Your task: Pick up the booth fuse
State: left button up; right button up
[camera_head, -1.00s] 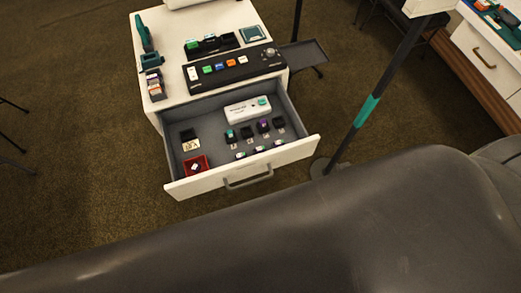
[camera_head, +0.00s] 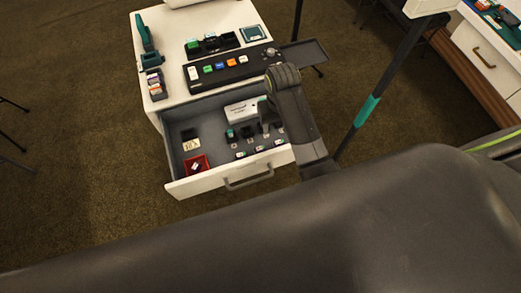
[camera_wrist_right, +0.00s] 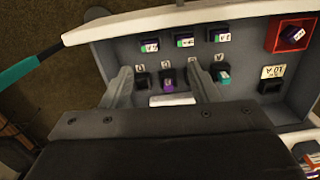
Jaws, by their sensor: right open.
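Several small fuse-like pieces stand in the open drawer, and no readable label tells me which one is the booth fuse. In the right wrist view a purple-topped piece (camera_wrist_right: 167,80) lies between my fingers. A black holder (camera_wrist_right: 142,81) is beside the left finger, and a teal-topped piece (camera_wrist_right: 222,77) is right of the right finger. My right gripper (camera_wrist_right: 160,72) is open and empty; in the head view it reaches over the drawer (camera_head: 270,116) and hides part of the row. The teal-topped piece also shows there (camera_head: 230,134). My left gripper is not in view.
A white box-like device (camera_head: 241,112) lies behind the row. Several white-and-green pieces (camera_wrist_right: 185,40) stand near the drawer front (camera_head: 222,180). A red tray (camera_wrist_right: 290,35) and a socket with a "10 A" label (camera_wrist_right: 272,72) are at the side. A dark pole (camera_head: 370,105) stands right.

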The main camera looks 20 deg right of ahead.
jog(key=g, duration=0.1)
send_near(261, 148)
jog(key=shift+n, duration=0.4)
jog(key=f, duration=0.5)
jog(key=f+b, duration=0.1)
jog(key=f, duration=0.1)
jog(key=shift+s+f, duration=0.4)
jog(key=shift+f, duration=0.35)
